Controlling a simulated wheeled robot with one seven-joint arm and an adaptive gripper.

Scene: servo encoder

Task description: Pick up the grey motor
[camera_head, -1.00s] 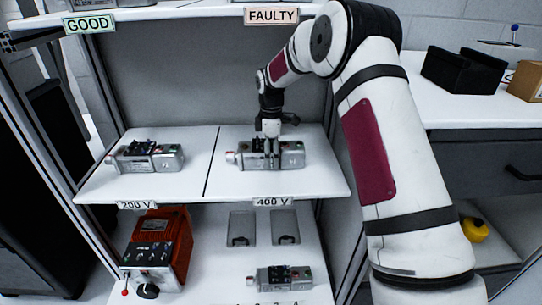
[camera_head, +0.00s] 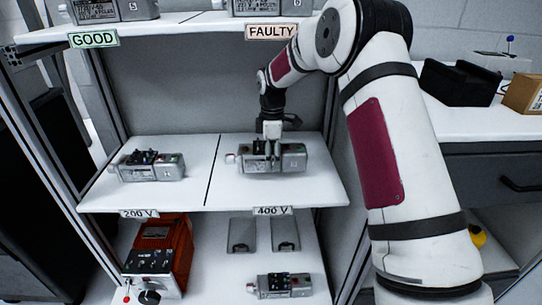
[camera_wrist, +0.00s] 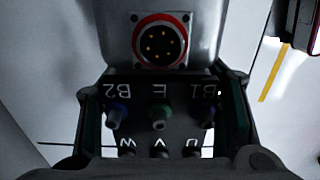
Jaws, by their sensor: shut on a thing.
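A grey motor (camera_head: 289,160) lies on the right half of the middle shelf, above the 400 V label. My gripper (camera_head: 272,150) reaches down onto its dark terminal block and is shut on it. In the wrist view the motor (camera_wrist: 190,62) shows a round red-ringed connector, with the terminal block (camera_wrist: 160,105) marked B2, E, B1 and W, V, U between my fingers. Whether the motor still touches the shelf is hard to tell. A second grey motor (camera_head: 168,172) lies on the left half of that shelf. A third grey motor (camera_head: 298,285) lies on the bottom shelf.
A red device (camera_head: 165,250) stands at bottom left. A right-hand counter (camera_head: 460,120) holds a black bin (camera_head: 460,83).

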